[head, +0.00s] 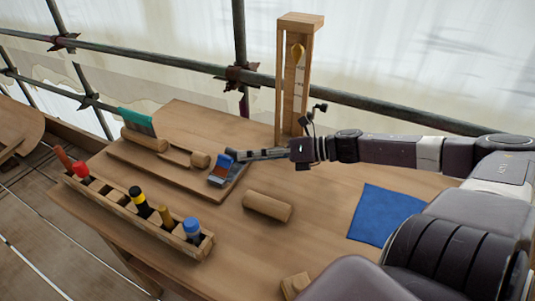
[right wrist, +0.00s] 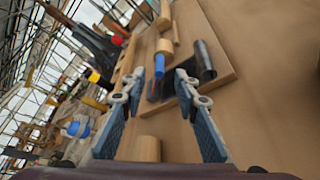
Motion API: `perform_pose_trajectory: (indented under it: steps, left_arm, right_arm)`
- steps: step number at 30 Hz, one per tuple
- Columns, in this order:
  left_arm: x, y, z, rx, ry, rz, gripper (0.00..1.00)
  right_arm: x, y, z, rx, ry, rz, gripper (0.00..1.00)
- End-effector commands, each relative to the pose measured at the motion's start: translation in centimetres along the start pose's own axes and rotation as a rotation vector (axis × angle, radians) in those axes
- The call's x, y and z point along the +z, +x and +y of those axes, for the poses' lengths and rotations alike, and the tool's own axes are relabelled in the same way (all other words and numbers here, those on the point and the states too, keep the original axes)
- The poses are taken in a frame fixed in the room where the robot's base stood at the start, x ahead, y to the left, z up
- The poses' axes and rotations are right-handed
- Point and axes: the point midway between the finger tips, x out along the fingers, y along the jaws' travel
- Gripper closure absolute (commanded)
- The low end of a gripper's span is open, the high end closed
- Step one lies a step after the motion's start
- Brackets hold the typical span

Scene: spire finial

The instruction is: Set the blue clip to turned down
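The blue clip (head: 222,170) sits at the right end of a wooden board (head: 178,177) on the table. Its blue part stands up from a dark base. My right gripper (head: 236,153) reaches in from the right, with its fingertips close to the clip's top. In the right wrist view, the two fingers are apart and the blue part of the clip (right wrist: 158,66) shows at the gap between their tips. I cannot tell whether a finger touches it. A dark curved piece (right wrist: 204,61) stands just right of it. My left gripper is not in view.
A wooden rack (head: 150,225) holds several coloured-top tools at the front left. A teal-edged piece (head: 137,122) stands on the board's far end. A wooden cylinder (head: 267,206) lies in front, a blue cloth (head: 384,214) at right. A tall wooden frame (head: 290,85) stands behind.

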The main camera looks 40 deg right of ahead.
Motion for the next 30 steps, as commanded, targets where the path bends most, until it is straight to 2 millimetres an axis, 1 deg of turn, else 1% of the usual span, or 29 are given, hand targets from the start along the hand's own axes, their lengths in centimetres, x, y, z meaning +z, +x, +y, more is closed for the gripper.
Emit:
perform_pose_trajectory:
  steps: [1,14,21,30]
  left_arm:
    - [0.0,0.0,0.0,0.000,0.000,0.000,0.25]
    - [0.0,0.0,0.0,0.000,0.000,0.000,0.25]
    - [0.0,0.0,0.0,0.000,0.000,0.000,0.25]
    - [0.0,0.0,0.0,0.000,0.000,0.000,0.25]
  right_arm:
    - [-0.2,-0.3,-0.1,-0.002,0.004,0.002,0.71]
    - [-0.2,-2.2,-0.1,-0.002,0.004,0.002,0.71]
    - [-0.1,-3.8,0.0,0.001,0.005,-0.002,0.71]
    - [0.0,-4.5,0.0,0.000,0.001,0.000,0.71]
